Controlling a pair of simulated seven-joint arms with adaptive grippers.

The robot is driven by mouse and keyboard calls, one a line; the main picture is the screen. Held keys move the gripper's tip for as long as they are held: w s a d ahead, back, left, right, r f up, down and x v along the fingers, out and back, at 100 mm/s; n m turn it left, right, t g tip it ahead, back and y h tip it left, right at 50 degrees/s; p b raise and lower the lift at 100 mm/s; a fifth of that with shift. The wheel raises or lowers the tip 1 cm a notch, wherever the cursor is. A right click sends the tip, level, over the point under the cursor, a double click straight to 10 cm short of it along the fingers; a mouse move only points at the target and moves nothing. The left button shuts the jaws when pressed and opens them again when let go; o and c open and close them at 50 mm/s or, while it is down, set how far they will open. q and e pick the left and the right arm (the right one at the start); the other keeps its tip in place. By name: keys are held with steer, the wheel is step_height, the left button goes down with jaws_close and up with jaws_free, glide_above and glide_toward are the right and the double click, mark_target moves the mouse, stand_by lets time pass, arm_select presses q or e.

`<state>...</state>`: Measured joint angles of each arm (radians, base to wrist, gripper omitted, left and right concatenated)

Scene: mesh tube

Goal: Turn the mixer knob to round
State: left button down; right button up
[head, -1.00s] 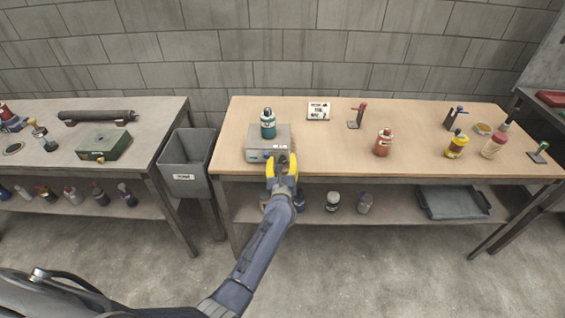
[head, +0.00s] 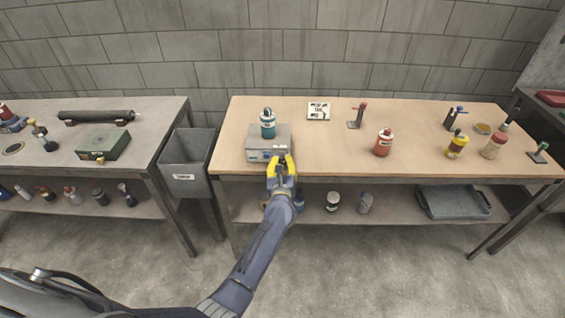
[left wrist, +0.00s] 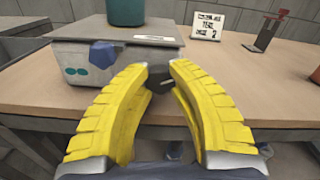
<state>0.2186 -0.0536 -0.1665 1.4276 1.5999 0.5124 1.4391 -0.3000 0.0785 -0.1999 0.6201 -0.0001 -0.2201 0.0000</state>
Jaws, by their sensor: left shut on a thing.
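The mixer (head: 256,143) is a grey box near the front left edge of the wooden table, with a teal bottle (head: 268,124) standing on top. In the left wrist view the mixer's front (left wrist: 75,62) shows two teal ovals and a blue patch. My left gripper (head: 281,158) is at the right part of the mixer's front. Its yellow fingers are closed on the dark round knob (left wrist: 160,82), which has a light mark. The fingers hide the knob's sides. My right gripper is not in view.
A small sign (head: 318,111), a red-handled stand (head: 357,116) and a red bottle (head: 383,143) stand to the right on the wooden table (head: 320,150). A grey bin (head: 187,160) hangs between the tables.

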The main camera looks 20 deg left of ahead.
arm_select(q)
steer(key=shift+r, duration=0.1)
steer(key=shift+m, duration=3.3)
steer(key=shift+w+r, duration=0.1)
steer(key=c, duration=1.1)
jaws_free()
steer(key=shift+o, duration=0.2)
steer(key=shift+s+d+f, duration=0.1)
steer(key=shift+s+f, duration=0.1)
steer(key=shift+s, duration=0.3)
steer(key=v, duration=1.1)
